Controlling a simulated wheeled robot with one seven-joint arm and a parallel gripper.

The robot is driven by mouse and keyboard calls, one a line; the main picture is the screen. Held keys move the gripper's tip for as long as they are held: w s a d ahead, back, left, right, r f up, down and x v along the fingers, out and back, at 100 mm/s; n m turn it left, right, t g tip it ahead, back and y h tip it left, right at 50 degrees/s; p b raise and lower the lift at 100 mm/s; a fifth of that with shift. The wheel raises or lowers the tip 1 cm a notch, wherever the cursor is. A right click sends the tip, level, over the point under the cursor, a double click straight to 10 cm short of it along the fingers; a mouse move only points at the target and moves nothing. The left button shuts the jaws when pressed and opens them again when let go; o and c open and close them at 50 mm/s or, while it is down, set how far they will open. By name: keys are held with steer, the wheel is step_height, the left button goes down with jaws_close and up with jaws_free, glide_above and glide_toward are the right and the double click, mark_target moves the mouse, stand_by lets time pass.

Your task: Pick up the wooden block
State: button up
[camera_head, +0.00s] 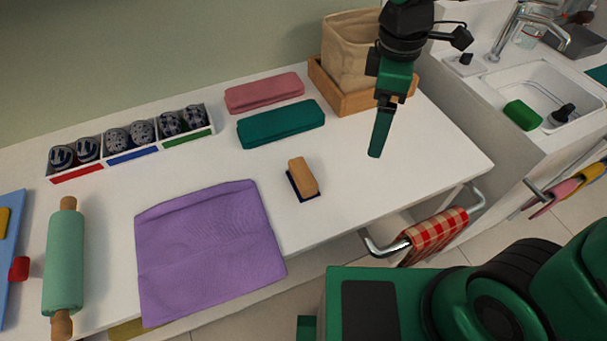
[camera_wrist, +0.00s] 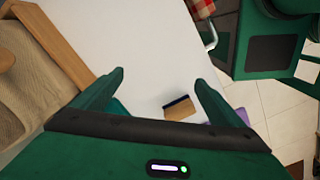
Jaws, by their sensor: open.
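The wooden block (camera_head: 302,175) is a small tan block with a dark blue strip along its lower side. It lies on the white counter, right of the purple cloth, in the head view. My gripper (camera_head: 377,150) hangs above the counter to the right of the block, apart from it. In the wrist view the block (camera_wrist: 180,107) shows beyond the gap between my two green fingers (camera_wrist: 158,78), nearer the right finger. The fingers are spread wide with nothing between them.
A purple cloth (camera_head: 208,250) lies left of the block. Folded teal (camera_head: 281,124) and pink (camera_head: 264,92) cloths lie behind it. A wooden tray (camera_head: 350,98) with a fabric bin stands at the back right. A checkered towel (camera_head: 436,235) hangs on a front rail. The counter around the block is clear.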

mark_target(303, 171)
steer(key=s+a+f+n, duration=0.1)
steer(key=a+n, duration=0.1)
steer(key=a, duration=0.3)
steer(key=s+a+f+n, duration=0.1)
steer(key=a+n, duration=0.2)
steer(key=a, duration=0.2)
steer(key=s+a+f+n, duration=0.1)
steer(key=s+a+n, duration=0.1)
steer(key=a, duration=0.3)
steer(key=shift+s+a+n, duration=0.1)
steer(key=shift+n, duration=0.4)
steer(key=f, duration=0.9)
steer(key=shift+d+f, duration=0.2)
steer(key=shift+f, duration=0.2)
steer(key=c, duration=1.3)
steer(key=shift+c, duration=0.2)
